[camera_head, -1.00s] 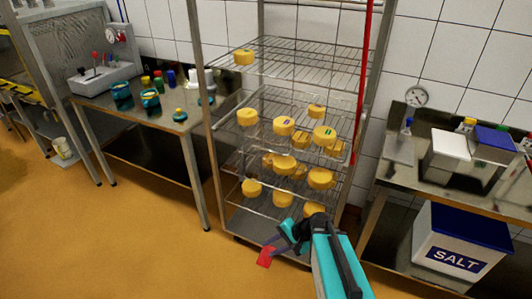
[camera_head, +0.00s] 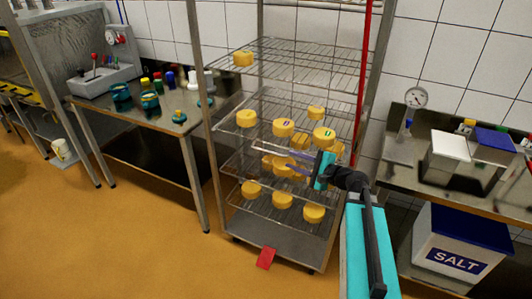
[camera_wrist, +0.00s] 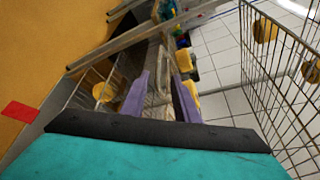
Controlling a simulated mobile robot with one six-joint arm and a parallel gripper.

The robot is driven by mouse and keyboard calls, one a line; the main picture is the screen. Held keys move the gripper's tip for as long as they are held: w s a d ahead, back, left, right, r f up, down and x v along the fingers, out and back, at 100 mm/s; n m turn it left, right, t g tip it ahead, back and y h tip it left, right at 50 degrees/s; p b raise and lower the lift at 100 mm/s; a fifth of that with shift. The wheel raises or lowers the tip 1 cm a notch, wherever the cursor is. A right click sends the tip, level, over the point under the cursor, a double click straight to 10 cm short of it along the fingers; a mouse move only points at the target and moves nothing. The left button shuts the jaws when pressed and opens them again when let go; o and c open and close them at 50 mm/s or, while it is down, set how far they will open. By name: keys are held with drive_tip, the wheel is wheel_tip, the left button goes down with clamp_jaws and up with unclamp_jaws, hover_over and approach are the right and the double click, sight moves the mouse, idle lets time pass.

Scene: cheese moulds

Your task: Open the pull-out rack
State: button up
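A metal wire rack (camera_head: 210,110) stands upright against the tiled wall, with several wire shelves bearing yellow cheeses (camera_head: 283,127). My gripper (camera_head: 283,158) is at the front of the rack, around the height of its middle shelves (camera_head: 232,162), and hides part of them. In the wrist view its two purple fingers (camera_wrist: 160,98) are apart. A metal rack part (camera_wrist: 158,75) shows between and beyond them; I cannot tell whether they touch it. A cheese (camera_wrist: 103,92) on a shelf shows left of the fingers.
A red piece (camera_head: 265,258) lies on the floor at the rack's foot. A steel table (camera_head: 150,112) with jars stands left, and a counter (camera_head: 480,190) with a salt bin (camera_head: 455,250) stands right. The orange floor in front is clear.

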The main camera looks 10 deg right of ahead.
sight(268, 152)
drive_tip(key=shift+w+a, duration=0.1)
drive_tip(key=shift+p+x, duration=2)
drive_tip(key=shift+x, duration=4.75)
drive_tip(key=shift+f, duration=0.15)
clamp_jaws()
drive_tip(key=shift+a, duration=0.35)
drive_tip(key=shift+d, duration=0.25)
